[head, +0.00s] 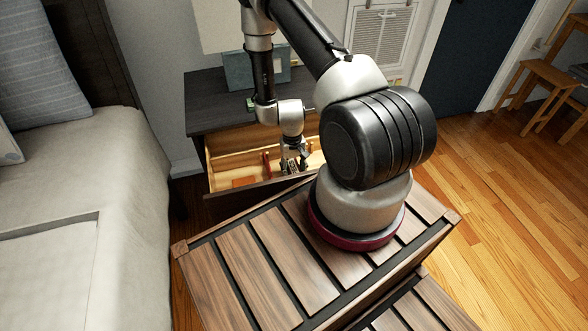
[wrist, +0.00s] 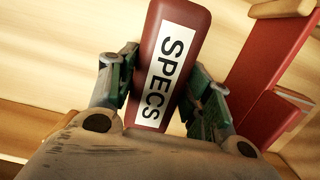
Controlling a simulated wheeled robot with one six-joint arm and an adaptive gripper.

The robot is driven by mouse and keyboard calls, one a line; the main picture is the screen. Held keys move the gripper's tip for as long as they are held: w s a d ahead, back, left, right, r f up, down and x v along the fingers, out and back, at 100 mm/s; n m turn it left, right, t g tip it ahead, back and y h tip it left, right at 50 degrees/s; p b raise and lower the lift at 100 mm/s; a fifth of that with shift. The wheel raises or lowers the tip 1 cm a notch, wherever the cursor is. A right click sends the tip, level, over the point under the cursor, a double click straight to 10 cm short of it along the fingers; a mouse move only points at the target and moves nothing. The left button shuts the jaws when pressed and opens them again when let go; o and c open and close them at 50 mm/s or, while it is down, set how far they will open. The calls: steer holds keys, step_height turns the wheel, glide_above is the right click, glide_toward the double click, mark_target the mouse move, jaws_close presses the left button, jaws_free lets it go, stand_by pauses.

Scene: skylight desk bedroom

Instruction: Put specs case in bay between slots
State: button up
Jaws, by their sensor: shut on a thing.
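The specs case (wrist: 171,62) is a dark red, rounded block with a white label reading SPECS. It stands between the two fingers of my gripper (wrist: 163,92) in the wrist view, and the gripper is shut on it. In the head view my gripper (head: 292,166) points down into the open wooden drawer (head: 222,158); the case is too small there to tell apart clearly. The case's lower end is hidden by my gripper's body. I cannot tell whether the case touches the drawer floor. The bay and slots are not clearly made out.
A red item (wrist: 270,70) with a white patch lies to the right of the case in the wrist view. An orange-red piece (head: 243,182) lies near the drawer's front. A dark cabinet top (head: 215,100) is above the drawer; a bed (head: 80,190) is at left.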

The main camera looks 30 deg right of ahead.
stand_by(0.3)
steer(key=o, duration=1.1)
steer(key=c, duration=0.3)
steer(key=shift+r, duration=5.7)
